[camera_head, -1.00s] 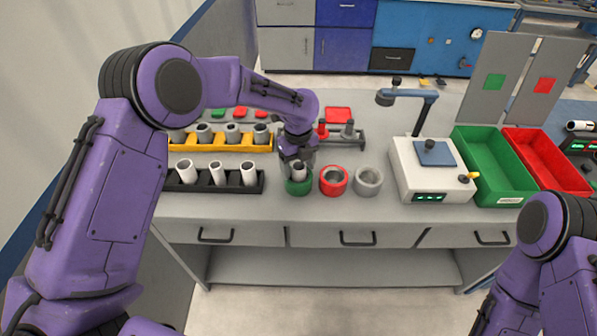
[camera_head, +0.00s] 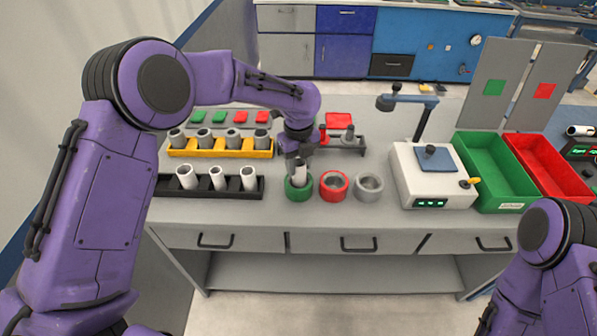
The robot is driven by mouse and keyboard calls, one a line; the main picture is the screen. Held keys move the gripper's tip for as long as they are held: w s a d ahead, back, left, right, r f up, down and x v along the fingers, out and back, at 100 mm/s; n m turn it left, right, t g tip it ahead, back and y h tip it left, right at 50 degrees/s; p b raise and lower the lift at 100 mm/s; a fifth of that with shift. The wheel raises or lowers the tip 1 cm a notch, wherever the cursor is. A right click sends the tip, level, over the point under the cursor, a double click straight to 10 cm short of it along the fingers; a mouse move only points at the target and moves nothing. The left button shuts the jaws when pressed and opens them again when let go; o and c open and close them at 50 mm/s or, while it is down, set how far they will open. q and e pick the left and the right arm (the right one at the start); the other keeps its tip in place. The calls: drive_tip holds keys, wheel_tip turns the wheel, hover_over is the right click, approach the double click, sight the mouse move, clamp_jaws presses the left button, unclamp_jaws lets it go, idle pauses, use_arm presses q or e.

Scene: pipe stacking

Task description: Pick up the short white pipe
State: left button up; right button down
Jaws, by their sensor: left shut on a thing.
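My left gripper (camera_head: 298,158) is shut on a short white pipe (camera_head: 301,173) and holds it upright over the green ring (camera_head: 299,190). The pipe's lower end is at the ring's opening; I cannot tell whether it is still inside. The gripper's fingers hide part of the pipe's upper end. Other white pipes stand in the black rack (camera_head: 205,192) to the left. My right arm shows at the lower right, but its gripper is out of view.
A red ring (camera_head: 334,186) and a grey ring (camera_head: 369,187) stand just right of the green one. A yellow rack (camera_head: 220,152) with several grey pieces lies behind the black rack. A white device (camera_head: 432,172), a green bin (camera_head: 493,172) and a red bin (camera_head: 550,165) stand to the right.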

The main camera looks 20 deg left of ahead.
use_arm(q)
drive_tip(key=s+r+b, duration=0.1)
drive_tip(key=s+r, duration=0.4)
drive_tip(key=s, duration=0.2)
drive_tip(key=s+a+r+b, duration=0.1)
drive_tip(key=s+r, duration=0.3)
drive_tip(key=s, duration=0.3)
drive_tip(key=shift+r+b, duration=0.3)
drive_tip(key=shift+r, duration=0.05)
